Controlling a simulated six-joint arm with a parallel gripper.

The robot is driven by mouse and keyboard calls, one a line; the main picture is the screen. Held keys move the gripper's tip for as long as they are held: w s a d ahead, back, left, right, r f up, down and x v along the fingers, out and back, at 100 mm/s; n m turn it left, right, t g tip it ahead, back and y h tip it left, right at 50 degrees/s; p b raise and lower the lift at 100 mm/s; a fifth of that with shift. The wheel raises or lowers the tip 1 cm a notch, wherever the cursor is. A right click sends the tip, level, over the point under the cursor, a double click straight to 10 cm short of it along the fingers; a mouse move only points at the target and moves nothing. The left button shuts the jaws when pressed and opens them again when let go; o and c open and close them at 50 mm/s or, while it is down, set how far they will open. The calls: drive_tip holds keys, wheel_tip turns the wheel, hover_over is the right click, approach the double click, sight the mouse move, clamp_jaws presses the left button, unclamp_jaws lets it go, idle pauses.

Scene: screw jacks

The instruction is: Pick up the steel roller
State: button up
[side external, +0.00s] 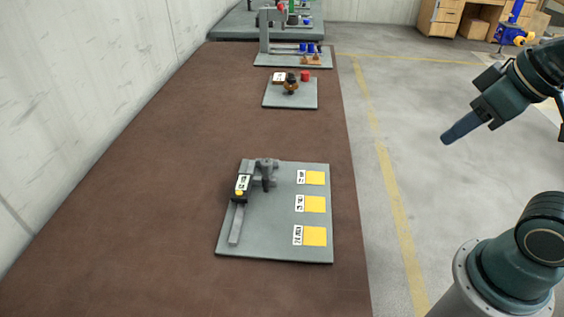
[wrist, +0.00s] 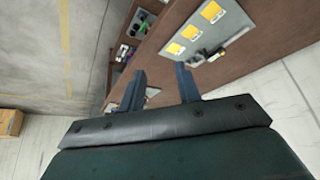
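In the side external view, a grey plate (side external: 272,228) lies on the brown bench. On it is a grey caliper-like tool (side external: 237,222) with a dark body and a small display. Grey metal pieces (side external: 265,168) stand by its far end; one may be the steel roller, but I cannot tell it apart clearly. In the wrist view the plate (wrist: 229,38) is at the upper right, with the tool (wrist: 207,55) small and dark. My gripper (side external: 448,137) is in the air right of the bench, far from the plate. Its two fingers (wrist: 160,83) are apart with nothing between them.
Three yellow squares with labels (side external: 314,204) line the plate's right side. Farther back on the bench (side external: 170,125) are a smaller plate with a red piece (side external: 305,76) and a stand with blue pieces (side external: 303,48). A wall rises at left. The bench around the near plate is clear.

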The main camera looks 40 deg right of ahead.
idle(0.3)
drive_tip(key=w+a+r+n+g+y, duration=0.1)
drive_tip(key=w+a+r+n, duration=0.15)
drive_tip(key=w, duration=0.35)
drive_tip(key=w+a+r+n+g+y, duration=0.1)
drive_tip(key=w+a+r+n, duration=0.15)
drive_tip(key=w, duration=0.25)
drive_tip(key=n+g+y, duration=0.2)
drive_tip(key=n+g, duration=0.4)
drive_tip(key=n, duration=1.2)
hover_over(266, 164)
drive_tip(key=w+d, duration=0.2)
drive_tip(key=d, duration=0.2)
wheel_tip(266, 164, down, 21)
drive_tip(key=shift+a+f, duration=0.15)
drive_tip(key=shift+f, duration=0.2)
drive_tip(key=shift+f, duration=0.1)
drive_tip(key=shift+s+a+f, duration=0.1)
drive_tip(key=shift+a+f, duration=0.2)
drive_tip(key=shift+f, duration=0.35)
